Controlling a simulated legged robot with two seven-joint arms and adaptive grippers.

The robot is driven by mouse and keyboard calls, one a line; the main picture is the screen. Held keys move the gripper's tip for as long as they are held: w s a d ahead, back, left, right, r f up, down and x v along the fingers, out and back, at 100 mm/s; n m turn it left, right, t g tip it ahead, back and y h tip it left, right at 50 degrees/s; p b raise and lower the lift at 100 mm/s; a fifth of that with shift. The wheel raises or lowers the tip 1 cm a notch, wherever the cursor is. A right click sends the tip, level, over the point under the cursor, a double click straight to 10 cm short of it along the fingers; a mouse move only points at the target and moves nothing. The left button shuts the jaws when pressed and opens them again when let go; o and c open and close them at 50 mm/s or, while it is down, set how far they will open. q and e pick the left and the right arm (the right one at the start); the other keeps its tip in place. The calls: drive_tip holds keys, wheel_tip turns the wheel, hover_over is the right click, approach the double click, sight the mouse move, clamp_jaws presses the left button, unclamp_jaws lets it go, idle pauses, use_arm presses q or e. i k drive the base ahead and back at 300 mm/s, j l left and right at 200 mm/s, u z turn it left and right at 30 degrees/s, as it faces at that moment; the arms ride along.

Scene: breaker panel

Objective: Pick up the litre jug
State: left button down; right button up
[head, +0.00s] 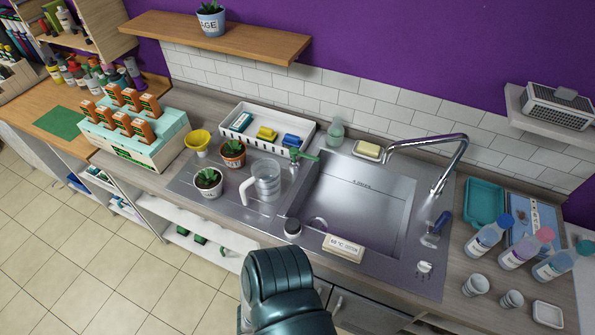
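The litre jug (267,180) is a clear, see-through jug with a white handle on its left side. It stands upright on the metal drainboard (228,212), left of the sink basin. A small potted plant (208,183) stands close to its left, and another plant in a terracotta pot (232,153) is behind it to the left. A dark teal rounded part of my own body shows at the bottom centre, apart from the jug. I see no gripper fingers, and nothing is touching the jug.
The sink basin (355,205) is right of the jug, with a curved tap (450,150). A white rack (268,119) with sponges stands behind. A yellow pot (198,141) stands back left. Several bottles (487,236) stand far right. The counter's front edge is near the jug.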

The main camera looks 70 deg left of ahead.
sight(265, 172)
drive_tip(key=u, duration=2.35)
